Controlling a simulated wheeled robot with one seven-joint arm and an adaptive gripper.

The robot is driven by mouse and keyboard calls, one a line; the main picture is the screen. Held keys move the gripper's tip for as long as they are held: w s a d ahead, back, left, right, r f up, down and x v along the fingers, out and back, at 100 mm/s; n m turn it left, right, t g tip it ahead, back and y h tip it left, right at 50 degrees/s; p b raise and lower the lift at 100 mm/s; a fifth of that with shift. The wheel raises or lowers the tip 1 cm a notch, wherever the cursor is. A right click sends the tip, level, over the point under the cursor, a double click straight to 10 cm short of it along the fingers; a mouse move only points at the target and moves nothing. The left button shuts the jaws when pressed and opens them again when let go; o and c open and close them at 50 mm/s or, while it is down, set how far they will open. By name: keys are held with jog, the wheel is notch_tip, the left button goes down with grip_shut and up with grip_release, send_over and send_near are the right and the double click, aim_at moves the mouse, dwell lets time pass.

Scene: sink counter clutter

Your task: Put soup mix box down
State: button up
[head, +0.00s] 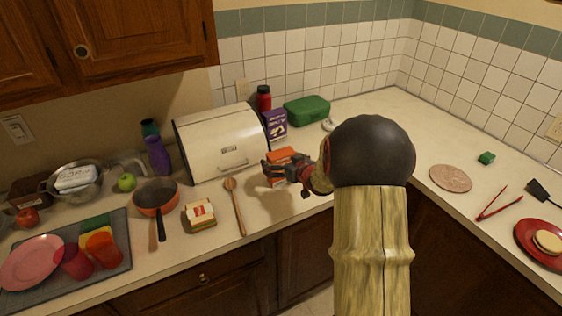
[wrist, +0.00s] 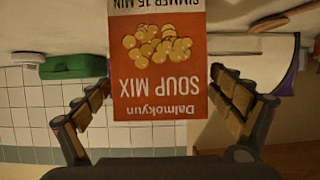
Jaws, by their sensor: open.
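The soup mix box (wrist: 158,60) is orange-red with a pale band and a picture of yellow round pieces. In the wrist view, which is upside down, it fills the middle between the fingers of my gripper (wrist: 160,88), with a gap on each side. My gripper is open. In the head view the box (head: 281,156) looks upright on or just over the counter, in front of the bread box, partly hidden by my gripper (head: 285,172). Its base is hidden, so I cannot tell whether it touches the counter (head: 262,222).
A cream bread box (head: 222,140) stands just left behind the box. A purple box (head: 276,124), a red-capped bottle (head: 264,98) and a green container (head: 307,110) stand behind. A wooden spoon (head: 236,207) and a sandwich (head: 200,213) lie left. The right counter has free room around a round board (head: 450,178).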

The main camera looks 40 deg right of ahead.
jog(key=shift+r, duration=0.25)
jog(key=p+v, duration=0.3)
jog(key=v, duration=0.9)
jog(key=s+a+r+g+h, duration=0.1)
jog(key=a+r+g+h, duration=0.15)
jog(key=a+r, duration=0.8)
jog(key=s+a+n+g+y, duration=0.1)
jog(key=s+a+g+y, duration=0.1)
jog(key=s+a, duration=0.7)
jog(key=s+a+n+g+y, duration=0.1)
jog(key=s+a+g+y, duration=0.2)
jog(key=s+a, duration=0.6)
jog(key=a, duration=0.5)
jog(key=shift+s+a+r+n+y, duration=0.3)
jog(key=shift+s+a+n+y, duration=0.05)
jog(key=shift+s+a+n, duration=0.05)
